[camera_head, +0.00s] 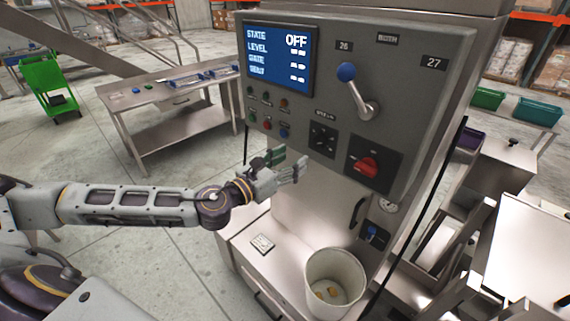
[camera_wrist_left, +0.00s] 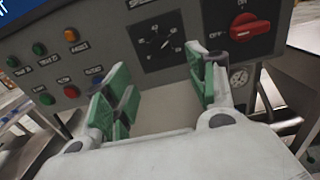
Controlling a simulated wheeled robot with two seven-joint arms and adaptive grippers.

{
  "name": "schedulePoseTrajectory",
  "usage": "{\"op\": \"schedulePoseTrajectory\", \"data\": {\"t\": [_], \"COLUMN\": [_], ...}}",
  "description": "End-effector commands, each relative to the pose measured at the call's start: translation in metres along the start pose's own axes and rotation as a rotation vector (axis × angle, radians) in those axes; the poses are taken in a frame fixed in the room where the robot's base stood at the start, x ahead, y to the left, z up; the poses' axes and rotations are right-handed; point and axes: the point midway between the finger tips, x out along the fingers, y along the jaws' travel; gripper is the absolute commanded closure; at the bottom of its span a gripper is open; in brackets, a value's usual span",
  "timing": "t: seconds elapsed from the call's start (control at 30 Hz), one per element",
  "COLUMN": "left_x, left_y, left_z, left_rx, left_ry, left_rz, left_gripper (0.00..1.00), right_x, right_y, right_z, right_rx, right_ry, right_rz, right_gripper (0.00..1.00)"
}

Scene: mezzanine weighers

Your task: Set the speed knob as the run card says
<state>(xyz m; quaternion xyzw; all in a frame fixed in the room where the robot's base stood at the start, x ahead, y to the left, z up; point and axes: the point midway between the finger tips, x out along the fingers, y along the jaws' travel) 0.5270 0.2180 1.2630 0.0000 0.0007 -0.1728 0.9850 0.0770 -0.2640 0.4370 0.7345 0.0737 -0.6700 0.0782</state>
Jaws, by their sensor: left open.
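The speed knob (camera_head: 322,138) is a black dial on a black plate on the grey panel's lower middle. It also shows in the left wrist view (camera_wrist_left: 157,43) with white marks around it; its setting is too small to read surely. My left gripper (camera_head: 287,165) is open and empty, below and left of the knob and apart from it. In the left wrist view its green-padded fingers (camera_wrist_left: 162,88) stand spread below the knob. A small white card-like piece (camera_head: 262,243) lies on the ledge; its text is unreadable, and I cannot tell whether it is the run card. My right gripper is out of view.
A red rotary switch (camera_head: 368,166) sits right of the knob, small coloured buttons (camera_head: 267,124) left of it. A blue-balled lever (camera_head: 347,73) stands out above. The screen (camera_head: 279,56) reads OFF for state. A white bucket (camera_head: 335,283) stands below the panel.

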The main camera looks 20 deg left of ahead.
Motion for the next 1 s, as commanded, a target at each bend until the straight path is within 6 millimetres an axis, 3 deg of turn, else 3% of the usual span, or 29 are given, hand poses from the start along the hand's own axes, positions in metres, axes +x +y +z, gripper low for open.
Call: {"op": "schedulePoseTrajectory", "data": {"t": [0.33,1.0], "left_x": [-0.013,-0.014], "left_y": [0.0,0.0], "left_z": [-0.001,0.0], "left_rx": [0.0,-0.008], "left_ry": [0.001,0.0], "left_rz": [-0.002,-0.002], "left_gripper": [0.43,0.43], "right_x": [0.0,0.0], "right_y": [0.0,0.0], "right_z": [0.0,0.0], "right_rx": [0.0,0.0], "right_ry": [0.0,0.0], "right_rz": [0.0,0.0], "right_gripper": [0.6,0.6]}}
